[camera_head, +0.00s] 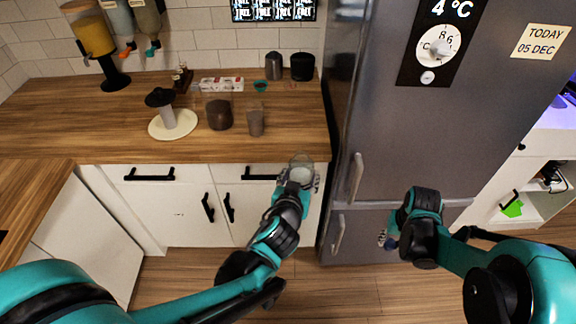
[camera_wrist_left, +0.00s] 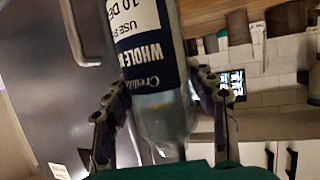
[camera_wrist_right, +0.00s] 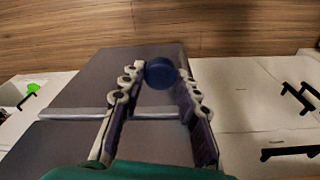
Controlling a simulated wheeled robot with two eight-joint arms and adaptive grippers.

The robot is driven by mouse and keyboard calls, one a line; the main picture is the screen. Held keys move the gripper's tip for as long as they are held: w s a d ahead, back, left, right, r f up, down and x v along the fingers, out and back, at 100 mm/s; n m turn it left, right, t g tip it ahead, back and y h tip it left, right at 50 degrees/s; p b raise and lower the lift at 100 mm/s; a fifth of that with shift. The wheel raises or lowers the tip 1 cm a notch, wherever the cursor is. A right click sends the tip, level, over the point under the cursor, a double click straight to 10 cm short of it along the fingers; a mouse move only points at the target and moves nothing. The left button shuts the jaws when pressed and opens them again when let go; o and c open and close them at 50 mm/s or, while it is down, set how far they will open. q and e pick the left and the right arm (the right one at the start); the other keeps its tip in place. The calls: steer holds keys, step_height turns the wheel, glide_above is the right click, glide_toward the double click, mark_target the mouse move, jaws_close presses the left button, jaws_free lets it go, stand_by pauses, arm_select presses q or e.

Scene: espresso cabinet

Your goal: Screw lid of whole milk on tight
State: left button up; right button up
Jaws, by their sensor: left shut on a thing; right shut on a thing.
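The whole milk bottle (camera_wrist_left: 160,110) is clear with a dark blue and white label. My left gripper (camera_head: 298,182) is shut on it, with a finger on each side in the left wrist view. In the head view the bottle (camera_head: 301,161) shows as a pale round shape in front of the cabinet. The blue lid (camera_wrist_right: 160,73) is between the fingertips of my right gripper (camera_wrist_right: 161,76), which is shut on it. In the head view my right gripper (camera_head: 389,239) is lower and to the right, in front of the fridge. The lid and bottle are apart.
The grey fridge (camera_head: 400,130) stands behind my right arm, with handles (camera_head: 356,178) at its left side. A wooden counter (camera_head: 100,125) holds a white plate (camera_head: 158,128), a brown cup (camera_head: 219,114) and other items. White cabinets (camera_head: 190,225) with black handles are below. The floor (camera_head: 330,290) shows bare.

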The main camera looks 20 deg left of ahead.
arm_select(q)
steer(key=d, duration=0.1)
steer(key=s+d+m+h, duration=0.1)
steer(key=d, duration=0.1)
steer(key=shift+s+d+r+m+h, duration=0.15)
steer(key=shift+s+r+m+h, duration=0.15)
steer(key=shift+r+h, duration=0.1)
arm_select(e)
steer(key=w+a+r+n, duration=0.2)
steer(key=w+a+r, duration=0.2)
steer(key=a+r, duration=0.35)
steer(key=w+a+r+n, duration=0.2)
steer(key=w+a+r, duration=0.2)
steer(key=a+r, duration=0.4)
steer(key=s+a+r+n, duration=0.1)
steer(key=a+r, duration=0.4)
steer(key=r, duration=0.5)
steer(key=s+a+r+n, duration=0.2)
steer(key=s+a+r, duration=0.2)
steer(key=r, duration=0.6)
steer(key=shift+s+a+n+y, duration=0.3)
steer(key=shift+a+y, duration=0.1)
steer(key=shift+a, duration=0.1)
